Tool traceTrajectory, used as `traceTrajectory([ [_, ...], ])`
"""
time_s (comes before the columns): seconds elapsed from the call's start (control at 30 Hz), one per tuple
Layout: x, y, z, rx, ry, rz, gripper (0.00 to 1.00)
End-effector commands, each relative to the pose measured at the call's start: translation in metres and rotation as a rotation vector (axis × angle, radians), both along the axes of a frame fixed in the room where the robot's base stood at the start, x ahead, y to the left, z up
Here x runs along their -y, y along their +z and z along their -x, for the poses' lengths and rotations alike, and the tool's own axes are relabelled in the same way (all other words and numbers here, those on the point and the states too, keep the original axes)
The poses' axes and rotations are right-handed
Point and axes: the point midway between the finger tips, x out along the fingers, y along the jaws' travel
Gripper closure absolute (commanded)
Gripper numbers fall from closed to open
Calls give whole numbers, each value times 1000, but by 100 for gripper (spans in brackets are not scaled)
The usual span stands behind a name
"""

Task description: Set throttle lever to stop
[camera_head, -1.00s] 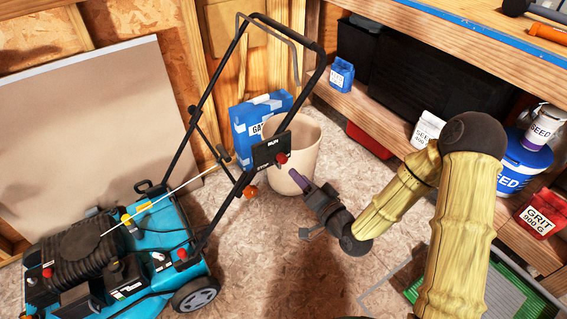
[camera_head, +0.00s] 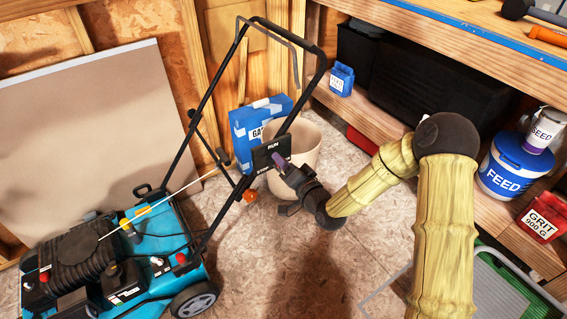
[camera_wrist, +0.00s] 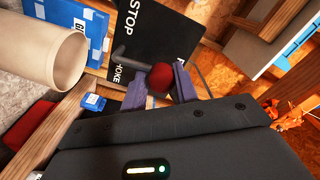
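The black control panel (camera_head: 270,153) with RUN and STOP labels sits on the mower's handle in the head view. In the wrist view the panel (camera_wrist: 142,40) shows large, with STOP and part of CHOKE readable. The throttle lever's round red knob (camera_wrist: 160,77) stands out in front of it; my gripper hides the knob in the head view. My gripper (camera_head: 279,162) is right at the panel. In the wrist view its purple fingers (camera_wrist: 160,89) are apart, one on each side of the knob. I cannot tell whether they touch it.
The teal mower (camera_head: 165,255) stands at lower left, with an orange knob (camera_head: 250,195) low on its handle. A shelf with a FEED tub (camera_head: 510,170) is at right. Floor before the handle is clear.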

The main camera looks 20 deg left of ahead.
Motion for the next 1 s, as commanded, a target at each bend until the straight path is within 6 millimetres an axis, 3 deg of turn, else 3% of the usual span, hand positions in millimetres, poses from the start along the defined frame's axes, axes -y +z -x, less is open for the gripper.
traceTrajectory([
  [0.03,0,0,0,0,1,0,83],
  [0.1,0,0,1,-1,1,0,96],
  [0.57,-3,-3,4,18,8,23,96],
  [1.0,-13,-9,17,211,13,191,96],
])
